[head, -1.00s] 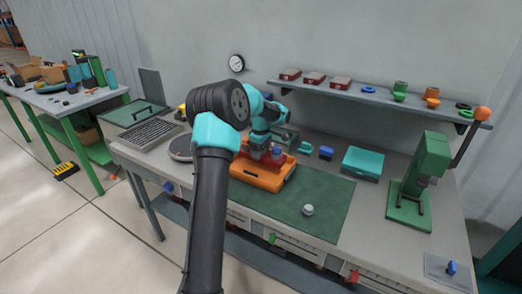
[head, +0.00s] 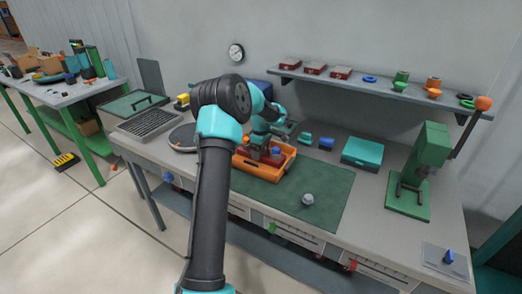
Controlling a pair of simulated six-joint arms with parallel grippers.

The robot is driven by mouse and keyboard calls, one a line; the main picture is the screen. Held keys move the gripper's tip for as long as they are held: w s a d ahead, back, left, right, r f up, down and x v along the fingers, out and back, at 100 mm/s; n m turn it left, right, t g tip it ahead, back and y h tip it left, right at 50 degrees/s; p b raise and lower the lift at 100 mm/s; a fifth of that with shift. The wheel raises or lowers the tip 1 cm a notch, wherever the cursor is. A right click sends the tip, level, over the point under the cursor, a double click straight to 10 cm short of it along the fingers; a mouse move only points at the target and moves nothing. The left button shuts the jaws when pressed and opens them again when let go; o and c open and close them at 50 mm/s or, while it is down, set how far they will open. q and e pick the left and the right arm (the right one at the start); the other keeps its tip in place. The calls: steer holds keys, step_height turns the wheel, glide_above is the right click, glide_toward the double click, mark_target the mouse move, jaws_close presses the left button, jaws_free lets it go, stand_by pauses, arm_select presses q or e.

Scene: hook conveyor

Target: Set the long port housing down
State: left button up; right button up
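My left arm reaches over the bench to an orange tray (head: 262,172) on the green mat (head: 325,190). My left gripper (head: 265,153) is low at the tray, at its back left part, small and partly hidden by my own arm. A dark red part (head: 272,159) shows in the tray right at the gripper, with a small blue piece (head: 276,150) beside it. I cannot tell whether the red part is the long port housing, or whether the fingers are closed on it. My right gripper is not in view.
A grey round knob (head: 308,199) lies on the mat, which is otherwise clear to the right. A teal box (head: 362,153) and a green press (head: 423,170) stand further right. A shelf (head: 375,88) with red boxes and small rings runs along the wall.

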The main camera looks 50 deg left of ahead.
arm_select(q)
steer(key=o, duration=0.3)
steer(key=shift+r, duration=0.15)
step_height(320, 180, up, 12)
stand_by(0.6)
stand_by(0.5)
